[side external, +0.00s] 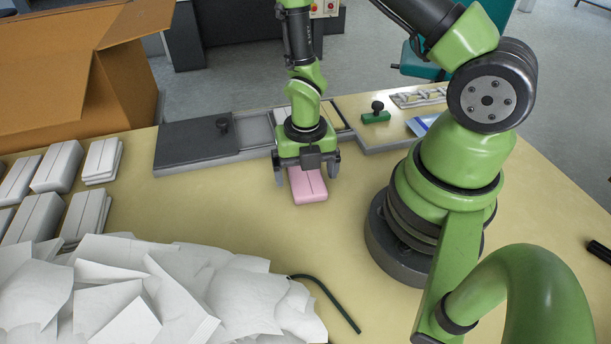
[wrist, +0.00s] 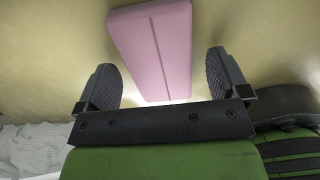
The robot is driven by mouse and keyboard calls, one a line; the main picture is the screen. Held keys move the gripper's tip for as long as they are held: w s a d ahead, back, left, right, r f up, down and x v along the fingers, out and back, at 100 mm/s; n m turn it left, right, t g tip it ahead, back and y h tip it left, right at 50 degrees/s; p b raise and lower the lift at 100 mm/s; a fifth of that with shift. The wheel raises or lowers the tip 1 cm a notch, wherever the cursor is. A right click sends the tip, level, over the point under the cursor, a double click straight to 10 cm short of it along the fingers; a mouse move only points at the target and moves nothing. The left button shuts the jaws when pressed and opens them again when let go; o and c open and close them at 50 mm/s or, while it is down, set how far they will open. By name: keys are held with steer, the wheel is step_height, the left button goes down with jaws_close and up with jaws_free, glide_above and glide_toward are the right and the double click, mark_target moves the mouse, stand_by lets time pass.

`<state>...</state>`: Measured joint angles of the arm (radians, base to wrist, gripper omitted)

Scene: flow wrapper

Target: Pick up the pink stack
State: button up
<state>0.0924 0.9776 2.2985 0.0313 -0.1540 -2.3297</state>
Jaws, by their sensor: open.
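The pink stack (side external: 308,185) is a flat pink block with a dark line along its length, lying on the tan table below my gripper. In the wrist view the pink stack (wrist: 155,48) lies beyond and between the fingers, with its near end closest to them. My gripper (side external: 308,172) points down, with one finger on each side of the stack in the side view. In the wrist view my gripper (wrist: 166,82) has its two padded fingers wide apart with nothing between the pads. I cannot tell the exact height of the fingertips over the table.
A dark flow wrapper bed (side external: 200,142) lies behind my gripper, beside a green-based stamp (side external: 376,114). White stacks (side external: 58,166) stand at the left, near an open cardboard box (side external: 60,75). A heap of white sheets (side external: 150,295) fills the front left. A dark green cable (side external: 330,297) lies nearby.

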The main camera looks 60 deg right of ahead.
steer(key=shift+f, duration=0.2)
steer(key=c, duration=1)
steer(key=shift+r, duration=0.1)
